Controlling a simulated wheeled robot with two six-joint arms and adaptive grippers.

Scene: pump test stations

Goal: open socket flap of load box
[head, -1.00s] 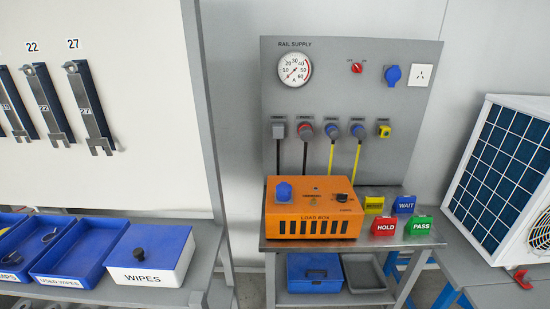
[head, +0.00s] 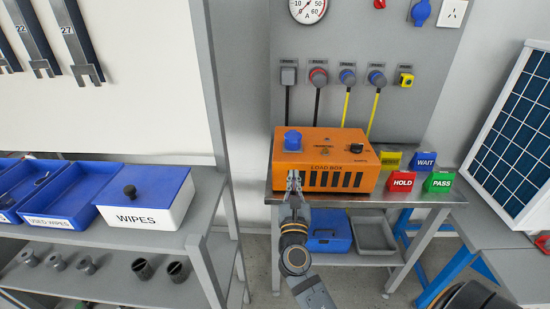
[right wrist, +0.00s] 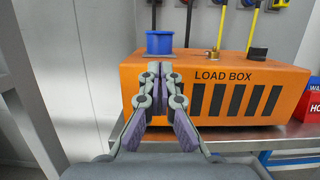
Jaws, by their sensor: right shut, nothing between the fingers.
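The orange load box (head: 322,150) stands on the metal bench under the rail supply panel. Its blue socket flap (head: 293,140) is on the left of the box top and looks shut. The box also shows in the right wrist view (right wrist: 214,75), with the blue socket (right wrist: 159,42) standing up at its left end. My right gripper (head: 293,177) is in front of the left part of the box's front face. In the right wrist view its fingers (right wrist: 158,72) are together and empty, pointing toward the socket and below it. My left gripper is not in view.
HOLD (head: 401,181), PASS (head: 438,181) and WAIT (head: 423,161) blocks stand right of the box. Cables (head: 374,112) hang from panel plugs behind it. A shelf with a wipes box (head: 145,200) stands left, beyond a grey post (head: 212,90). A blue case (head: 328,232) lies below.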

